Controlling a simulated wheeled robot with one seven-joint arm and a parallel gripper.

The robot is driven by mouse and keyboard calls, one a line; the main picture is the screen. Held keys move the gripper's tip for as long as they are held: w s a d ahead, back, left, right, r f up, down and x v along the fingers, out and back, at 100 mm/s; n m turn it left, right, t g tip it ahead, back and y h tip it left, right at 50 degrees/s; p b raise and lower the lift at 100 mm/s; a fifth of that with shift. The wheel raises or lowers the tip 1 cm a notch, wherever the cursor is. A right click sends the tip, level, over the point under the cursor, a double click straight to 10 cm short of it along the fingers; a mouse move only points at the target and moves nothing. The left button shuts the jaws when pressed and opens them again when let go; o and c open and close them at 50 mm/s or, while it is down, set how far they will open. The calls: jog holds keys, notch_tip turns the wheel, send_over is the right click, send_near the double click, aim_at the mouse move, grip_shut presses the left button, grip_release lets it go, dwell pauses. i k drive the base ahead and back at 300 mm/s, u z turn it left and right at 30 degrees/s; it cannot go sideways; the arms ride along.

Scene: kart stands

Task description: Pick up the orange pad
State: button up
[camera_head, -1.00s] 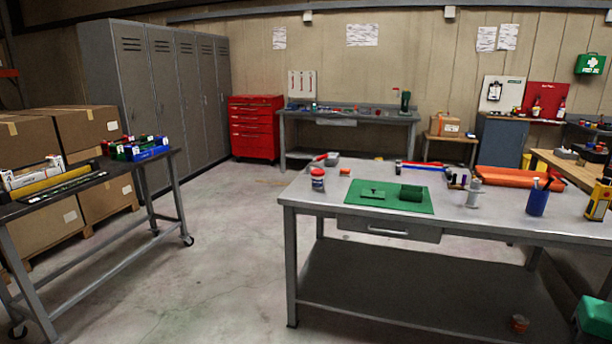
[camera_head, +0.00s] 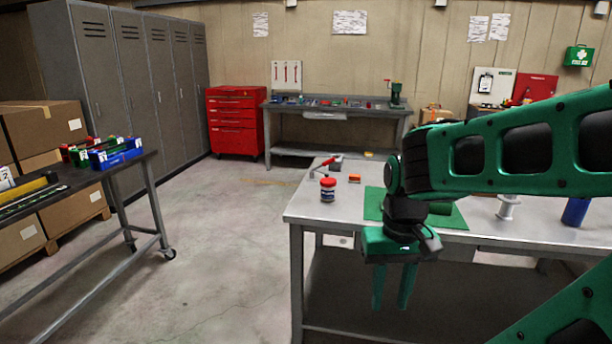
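A small flat orange piece (camera_head: 354,178), which looks like the orange pad, lies on the grey workbench (camera_head: 300,212) near its back edge, right of the jar and left of the green mat. It is small in the picture. My gripper (camera_head: 392,302) hangs fingers down in front of the bench, nearer to me than the orange piece and below it in the picture. Its two green fingers are apart with nothing between them. My arm hides part of the green mat and the bench's right side.
A red-lidded jar (camera_head: 328,189) and a red-handled tool (camera_head: 322,167) are left of the orange piece. The green mat (camera_head: 374,203), a white spool (camera_head: 508,207) and a blue cup (camera_head: 576,211) are right of it. A dark cart (camera_head: 75,195) stands left, across open floor.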

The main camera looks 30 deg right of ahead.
aim_at(353, 178)
jog(key=z, duration=0.2)
jog(key=i, duration=1.4)
jog(key=z, duration=1)
jog(key=i, duration=0.6)
jog(key=z, duration=0.3)
